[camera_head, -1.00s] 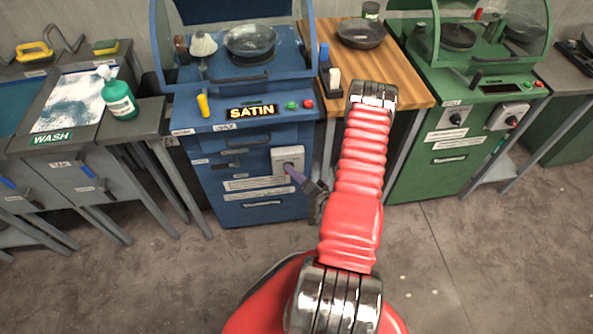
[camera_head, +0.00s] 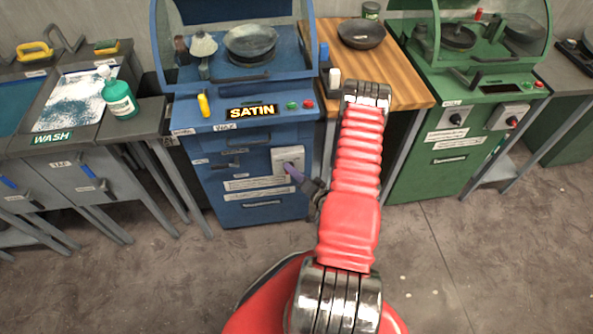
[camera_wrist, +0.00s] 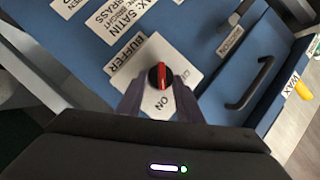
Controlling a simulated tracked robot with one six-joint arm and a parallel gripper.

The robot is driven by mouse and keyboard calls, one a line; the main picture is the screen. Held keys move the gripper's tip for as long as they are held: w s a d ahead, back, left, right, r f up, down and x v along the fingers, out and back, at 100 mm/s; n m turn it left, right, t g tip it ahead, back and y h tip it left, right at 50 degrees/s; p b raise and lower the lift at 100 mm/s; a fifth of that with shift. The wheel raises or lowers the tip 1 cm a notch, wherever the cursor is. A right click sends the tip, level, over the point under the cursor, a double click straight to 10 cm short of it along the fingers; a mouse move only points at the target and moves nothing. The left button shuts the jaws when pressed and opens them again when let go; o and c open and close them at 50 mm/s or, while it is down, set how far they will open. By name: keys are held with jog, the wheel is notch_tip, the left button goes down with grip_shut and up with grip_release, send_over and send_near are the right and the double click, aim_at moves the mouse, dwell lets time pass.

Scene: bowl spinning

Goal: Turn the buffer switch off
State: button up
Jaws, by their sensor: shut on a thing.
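The buffer switch is a round black knob with a red bar (camera_wrist: 159,76) on a white plate marked BUFFER and ON. Its plate (camera_head: 281,154) is on the front of the blue machine (camera_head: 222,205) in the head view. The red bar lies roughly along the plate's length, with its lower end toward the ON mark. My gripper (camera_wrist: 158,90) has its two fingers on either side of the knob and is shut on it; it also shows at the plate in the head view (camera_head: 290,169). The other position mark is partly hidden.
The blue machine shows a lit SATIN sign (camera_head: 251,111), a green and a red button, and a dark bowl (camera_head: 250,43) on top. A black handle (camera_wrist: 250,83) is right of the switch. A green machine (camera_head: 440,165) stands to the right, with grey floor in front.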

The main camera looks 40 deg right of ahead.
jog(key=shift+c, duration=0.6)
jog(key=shift+d, duration=0.45)
jog(key=shift+s+a+f, duration=0.1)
jog(key=shift+a, duration=0.25)
jog(key=n+g, duration=0.1)
jog(key=n+g+h, duration=0.1)
jog(key=a+n, duration=0.1)
jog(key=shift+r+n+g+h, duration=0.25)
jog(key=shift+n+g+h, duration=0.05)
jog(key=shift+n+g, duration=0.1)
jog(key=shift+w+a+r+n+g+h, duration=0.15)
jog(key=shift+n+g+h, duration=0.2)
jog(key=shift+n, duration=0.2)
jog(key=shift+w+a+f+n+g+h, duration=0.1)
jog(key=shift+n+g+h, duration=0.25)
jog(key=shift+n, duration=0.2)
jog(key=n+h, duration=0.1)
jog(key=n+g+h, duration=0.1)
jog(key=shift+w+a+n+g, duration=0.2)
jog(key=shift+n+g, duration=0.1)
jog(key=shift+n, duration=0.1)
jog(key=shift+w+a+n+g+h, duration=0.15)
jog(key=shift+n+g+h, duration=0.35)
jog(key=shift+n+h, duration=0.7)
